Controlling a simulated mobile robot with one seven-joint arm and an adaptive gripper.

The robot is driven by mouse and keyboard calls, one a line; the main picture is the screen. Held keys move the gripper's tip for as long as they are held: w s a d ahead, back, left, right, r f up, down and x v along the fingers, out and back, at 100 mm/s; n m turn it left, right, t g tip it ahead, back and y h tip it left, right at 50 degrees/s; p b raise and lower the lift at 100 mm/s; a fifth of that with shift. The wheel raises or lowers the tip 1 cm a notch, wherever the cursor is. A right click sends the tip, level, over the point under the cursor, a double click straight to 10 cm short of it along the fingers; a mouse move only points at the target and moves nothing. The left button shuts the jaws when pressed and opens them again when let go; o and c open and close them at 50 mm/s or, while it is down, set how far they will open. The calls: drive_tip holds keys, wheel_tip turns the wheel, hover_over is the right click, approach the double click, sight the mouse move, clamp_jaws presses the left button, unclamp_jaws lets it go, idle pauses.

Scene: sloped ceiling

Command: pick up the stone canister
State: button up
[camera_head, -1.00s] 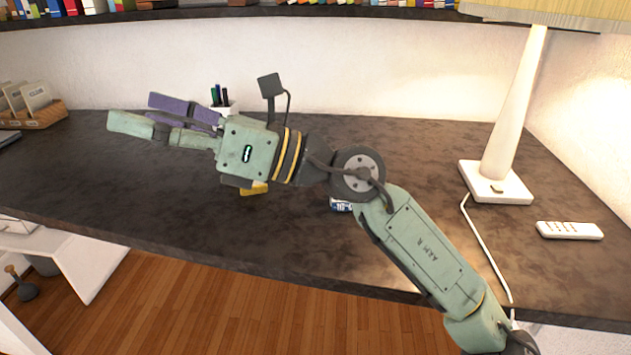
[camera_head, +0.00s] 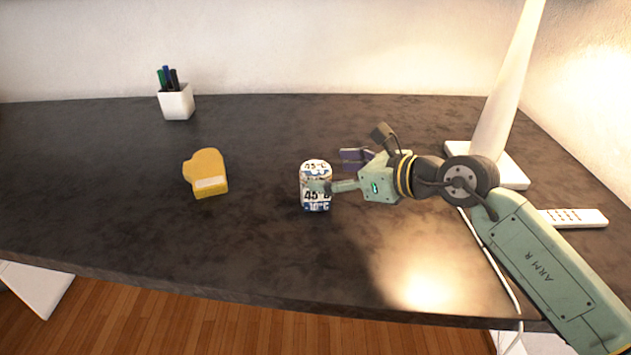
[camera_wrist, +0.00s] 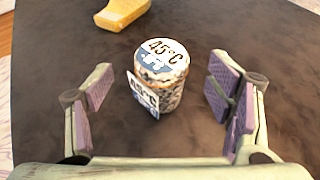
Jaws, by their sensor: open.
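The stone canister (camera_head: 315,171) is a small speckled white, black and blue cylinder marked "45°C". It stands upright on the dark desk. In the wrist view the canister (camera_wrist: 164,62) shows ahead, lying between my two fingers with a gap on each side. My gripper (camera_head: 326,172) is open and comes in from the right, level with the canister. In the head view its near finger passes in front of the canister. The far purple-padded finger is behind and to the right. Both pads of my gripper (camera_wrist: 160,86) are empty in the wrist view.
A yellow mitten-shaped object (camera_head: 206,174) lies left of the canister. A white pen cup (camera_head: 177,102) stands at the back left. A white lamp (camera_head: 497,110) and a remote (camera_head: 573,218) are at the right. The desk (camera_head: 110,200) around the canister is clear.

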sight(316, 176)
drive_tip(key=shift+d+f+p+x, duration=0.1)
drive_tip(key=shift+f+p+x, duration=0.2)
drive_tip(key=shift+x, duration=0.7)
drive_tip(key=shift+d+f+p+x, duration=0.1)
drive_tip(key=shift+p+x, duration=0.35)
drive_tip(key=shift+x, duration=0.55)
drive_tip(key=shift+d+f+p+x, duration=0.1)
drive_tip(key=shift+f+p+x, duration=0.2)
drive_tip(key=shift+x, duration=0.7)
drive_tip(key=shift+s+r, duration=0.1)
drive_tip(key=shift+s, duration=0.1)
drive_tip(key=shift+c, duration=0.5)
drive_tip(key=c, duration=1.6)
drive_tip(key=shift+o, duration=0.2)
drive_tip(key=shift+r, duration=0.1)
